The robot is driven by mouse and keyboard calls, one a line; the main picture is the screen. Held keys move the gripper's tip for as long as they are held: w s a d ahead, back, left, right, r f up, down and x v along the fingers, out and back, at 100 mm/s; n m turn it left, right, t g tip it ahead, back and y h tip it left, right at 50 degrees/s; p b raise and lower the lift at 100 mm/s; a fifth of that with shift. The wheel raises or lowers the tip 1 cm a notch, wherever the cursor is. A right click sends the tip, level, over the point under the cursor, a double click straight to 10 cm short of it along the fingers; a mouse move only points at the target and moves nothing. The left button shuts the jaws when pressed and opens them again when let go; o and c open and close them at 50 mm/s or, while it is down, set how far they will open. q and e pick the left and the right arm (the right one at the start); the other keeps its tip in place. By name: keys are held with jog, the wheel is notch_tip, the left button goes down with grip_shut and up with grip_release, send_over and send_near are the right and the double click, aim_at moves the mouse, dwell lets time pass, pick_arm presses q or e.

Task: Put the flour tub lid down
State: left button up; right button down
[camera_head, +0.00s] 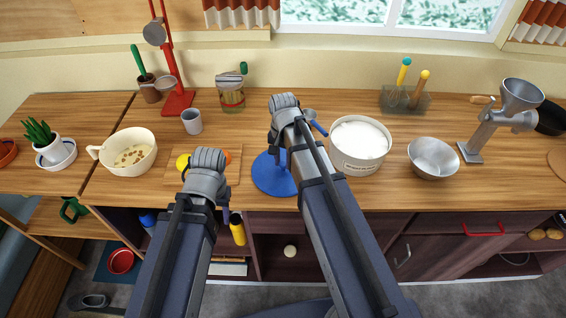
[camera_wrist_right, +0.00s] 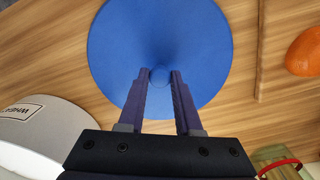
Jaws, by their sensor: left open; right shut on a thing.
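The flour tub lid is a round blue disc (camera_head: 266,184) with a small knob (camera_wrist_right: 160,76) at its middle. It is level at the counter's front, left of the flour tub; I cannot tell whether it touches the wood. My right gripper (camera_head: 279,158) comes down from above and is shut on the knob; its fingers (camera_wrist_right: 159,78) show on either side of it in the wrist view. The flour tub (camera_head: 355,166) is white, uncovered and full of white stuff. My left gripper (camera_head: 222,192) is open over the counter's front edge, left of the lid.
A cutting board (camera_head: 235,168) with yellow and orange things lies just left of the lid. A grey cup (camera_head: 192,122) and a glass jar (camera_head: 231,97) stand behind. A metal bowl (camera_head: 433,158) and a grinder (camera_head: 492,126) stand right of the tub.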

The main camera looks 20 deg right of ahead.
aim_at(283, 164)
jog(key=shift+f, duration=0.2)
jog(key=c, duration=0.6)
grip_release()
jog(key=shift+r, duration=0.25)
notch_tip(283, 164, up, 12)
jog(key=p, duration=1.2)
jog(key=s+a+n+h, duration=0.1)
jog(key=s+a+n, duration=0.9)
jog(key=s, duration=0.4)
jog(key=shift+s+a+n, duration=0.15)
jog(key=shift+a+n, duration=0.1)
jog(key=shift+n, duration=0.55)
